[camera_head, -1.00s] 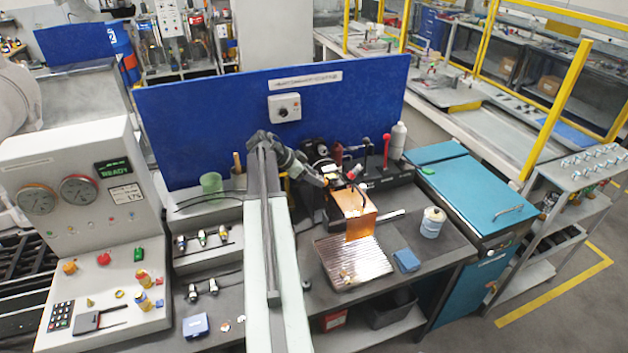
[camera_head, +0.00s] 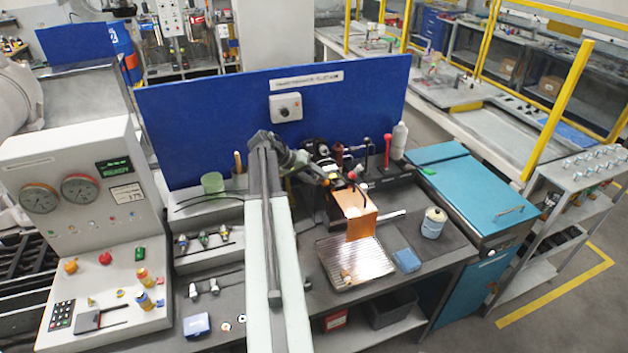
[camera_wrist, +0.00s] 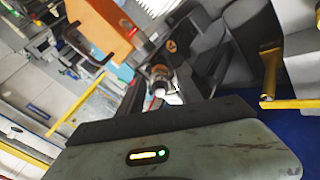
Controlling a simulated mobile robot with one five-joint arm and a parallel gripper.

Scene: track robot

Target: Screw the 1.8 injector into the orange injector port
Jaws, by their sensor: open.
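My gripper (camera_head: 331,182) is at the fixture on the back of the bench, just above and behind an orange plate (camera_head: 361,226). In the wrist view my gripper (camera_wrist: 172,98) is open. A small part with a white tip and a brown-metal body (camera_wrist: 163,78) shows between the dark fingers; I cannot tell whether it is an injector or part of the port. The orange plate also shows in the wrist view (camera_wrist: 98,28). Several injectors (camera_head: 203,239) stand in a grey rack to the left, and two more (camera_head: 203,288) lie below. The 1.8 marking is unreadable; the orange port cannot be made out.
A red-knobbed lever (camera_head: 387,150) and a white bottle (camera_head: 398,140) stand behind. A blue panel (camera_head: 220,125) closes the back.

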